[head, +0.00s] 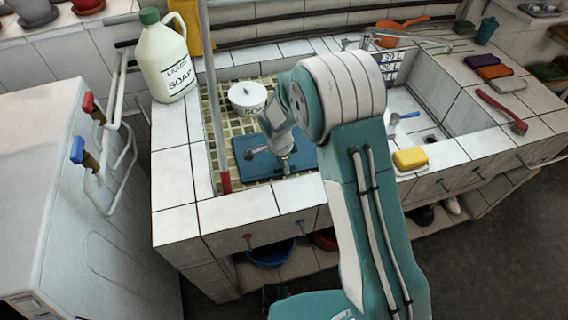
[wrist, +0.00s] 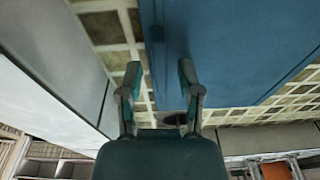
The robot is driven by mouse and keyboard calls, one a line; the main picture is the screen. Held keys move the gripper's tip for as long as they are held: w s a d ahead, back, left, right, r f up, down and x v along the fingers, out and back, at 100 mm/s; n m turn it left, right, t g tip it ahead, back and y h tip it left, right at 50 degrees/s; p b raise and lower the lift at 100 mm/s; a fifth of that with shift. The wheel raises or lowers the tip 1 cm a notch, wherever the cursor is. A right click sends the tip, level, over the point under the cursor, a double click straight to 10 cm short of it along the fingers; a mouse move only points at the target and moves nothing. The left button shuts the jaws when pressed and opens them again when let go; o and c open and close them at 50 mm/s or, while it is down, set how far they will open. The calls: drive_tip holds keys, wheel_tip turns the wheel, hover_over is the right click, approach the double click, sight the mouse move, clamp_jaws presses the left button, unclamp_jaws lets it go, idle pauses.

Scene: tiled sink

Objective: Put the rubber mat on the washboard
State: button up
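A flat blue panel (head: 300,158) lies on the tiled floor of the left basin; it looks like the rubber mat, but I cannot be sure. In the wrist view the blue panel (wrist: 235,50) fills the upper middle and right. My gripper (head: 268,159) is over the panel in the head view, its fingers spread. In the wrist view my gripper (wrist: 160,70) is open, with the panel's left edge showing between its fingers. I cannot tell whether it touches the panel. My arm hides part of the basin. I cannot pick out a separate washboard.
A white soap bowl (head: 246,98) stands behind the panel in the basin. A red-ended pole (head: 222,150) rises at the basin's left side. A liquid soap jug (head: 166,62) stands on the left counter. A yellow sponge (head: 410,158) lies on the right front counter.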

drive_tip(key=s+d+r+n+t, duration=0.1)
drive_tip(key=s+d+r+n, duration=0.1)
drive_tip(key=r, duration=0.8)
drive_tip(key=s+d+r+n, duration=0.1)
drive_tip(key=s+d+r, duration=0.1)
drive_tip(key=r, duration=0.9)
drive_tip(key=s+d+r+n+t, duration=0.1)
drive_tip(key=s+d+r+n, duration=0.2)
drive_tip(key=s, duration=0.4)
drive_tip(key=s+d+r+n+t, duration=0.1)
drive_tip(key=s+d+r+n, duration=0.2)
drive_tip(key=s, duration=0.4)
drive_tip(key=s+d+r+n+t+y, duration=0.1)
drive_tip(key=s+d+r+n, duration=0.3)
drive_tip(key=s, duration=0.4)
drive_tip(key=shift+d+n+t, duration=0.5)
drive_tip(key=shift+n, duration=0.4)
